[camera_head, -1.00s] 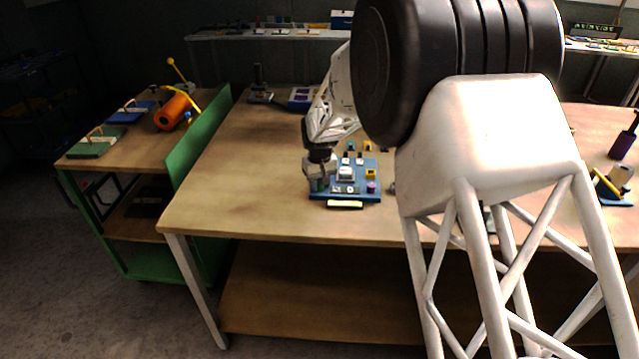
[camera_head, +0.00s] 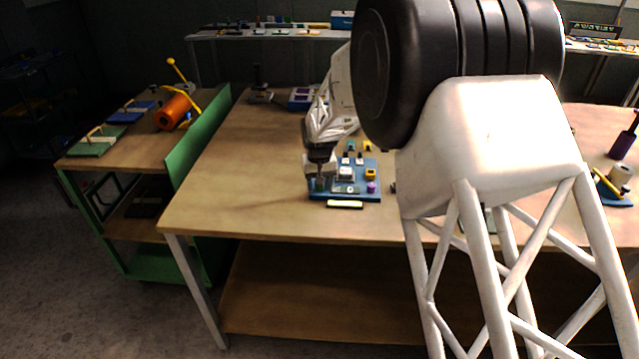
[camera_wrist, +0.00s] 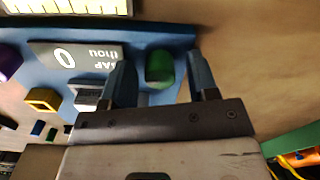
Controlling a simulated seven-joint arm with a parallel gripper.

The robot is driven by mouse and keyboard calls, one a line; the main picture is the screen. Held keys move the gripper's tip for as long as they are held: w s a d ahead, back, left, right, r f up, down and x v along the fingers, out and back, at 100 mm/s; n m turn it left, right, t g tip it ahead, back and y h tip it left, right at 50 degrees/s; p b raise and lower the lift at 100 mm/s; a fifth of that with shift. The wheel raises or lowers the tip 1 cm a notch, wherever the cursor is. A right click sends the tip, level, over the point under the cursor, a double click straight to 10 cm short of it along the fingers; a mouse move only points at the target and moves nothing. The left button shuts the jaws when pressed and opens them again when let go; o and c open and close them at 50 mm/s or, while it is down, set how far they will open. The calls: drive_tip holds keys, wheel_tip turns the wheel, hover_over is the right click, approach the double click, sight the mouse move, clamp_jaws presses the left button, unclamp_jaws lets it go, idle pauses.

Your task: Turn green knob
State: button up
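The green knob (camera_wrist: 160,68) stands on the blue panel (camera_wrist: 185,38) near its edge in the wrist view. My gripper (camera_wrist: 161,80) is open, with one dark finger on each side of the knob. Gaps show between the knob and both fingers. I cannot tell how far down along the knob the fingertips reach. In the head view, my gripper (camera_head: 320,176) is over the left front part of the blue panel (camera_head: 345,197), and the green knob (camera_head: 320,185) is small and partly hidden there.
The panel also carries a purple knob (camera_wrist: 9,63), a yellow block (camera_wrist: 43,99) and a grey gauge plate (camera_wrist: 75,57) with "0" on it. A pale label strip (camera_wrist: 65,6) lies at the panel's edge. Bare wooden table (camera_head: 240,190) extends left of the panel.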

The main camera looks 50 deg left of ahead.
idle(0.3)
drive_tip(key=shift+r, duration=3.9)
